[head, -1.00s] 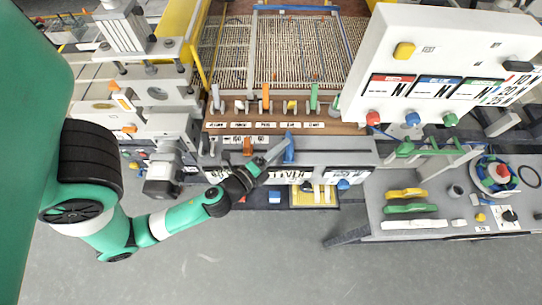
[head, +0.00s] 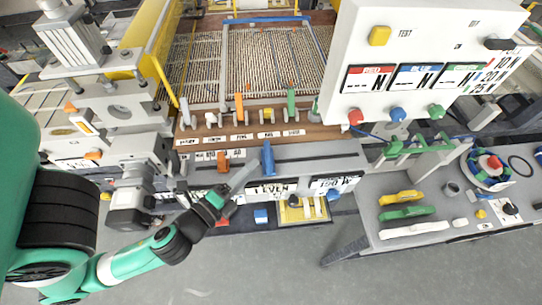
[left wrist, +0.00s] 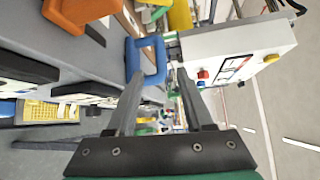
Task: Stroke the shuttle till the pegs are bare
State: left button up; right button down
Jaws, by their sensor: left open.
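A blue upright handle (head: 268,158) stands on the grey rail at the front of the machine, and an orange block (head: 223,161) sits on the rail to its left. I cannot tell for sure which part is the shuttle. Several coloured pegs, among them an orange one (head: 239,107) and a green one (head: 291,103), stand on the brown board behind the rail. My left gripper (head: 251,168) is open and empty, just left of and in front of the blue handle. In the left wrist view the blue handle (left wrist: 147,64) shows beyond the left fingertip. My right gripper is out of view.
A white control panel (head: 415,45) with coloured knobs overhangs the right side. A grey side table (head: 365,205) carries yellow, green and white bars. The floor in front is clear.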

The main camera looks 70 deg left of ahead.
aim_at(266, 153)
pick_arm(q)
jog(key=shift+a+r+p, duration=0.1)
jog(key=shift+a+p, duration=0.05)
jog(key=shift+p, duration=0.2)
jog(key=p+x, duration=0.1)
jog(key=x, duration=0.1)
jog(key=p+x, duration=0.1)
jog(key=x, duration=0.1)
jog(key=p+x, duration=0.1)
jog(key=x, duration=0.1)
jog(key=shift+a+r, duration=0.1)
jog(key=shift+r, duration=0.15)
jog(key=x, duration=0.4)
jog(key=shift+w+f, duration=0.2)
jog(key=shift+f, duration=0.05)
jog(key=shift+w+a+f, duration=0.1)
jog(key=shift+w+a, duration=0.1)
jog(key=shift+w, duration=0.15)
grip_shut()
